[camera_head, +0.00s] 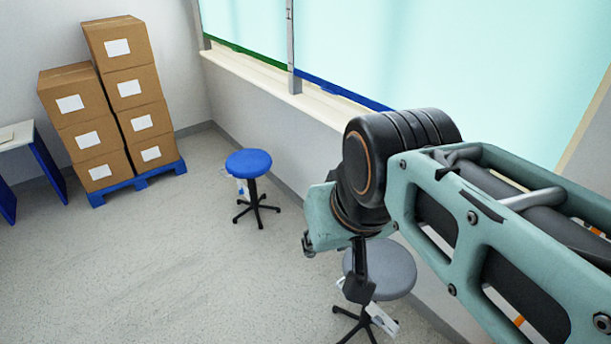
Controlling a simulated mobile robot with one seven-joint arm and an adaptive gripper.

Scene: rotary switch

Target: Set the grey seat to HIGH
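The grey seat (393,272) is a round stool top on a black pedestal with a star base (362,318), at the lower middle right of the head view. A white tag or scale piece (381,318) shows below the seat. My gripper (359,290) points down at the seat's left edge and overlaps it in the picture. Whether it touches the seat, and whether its fingers are open or shut, cannot be told. My arm hides part of the seat's far side.
A blue stool (249,163) with a white tag stands farther back, left of my arm. Stacked cardboard boxes (128,90) stand on a blue pallet (140,181) in the corner. A white table (16,135) is at the left edge. A windowed wall runs along the right. The floor at left is clear.

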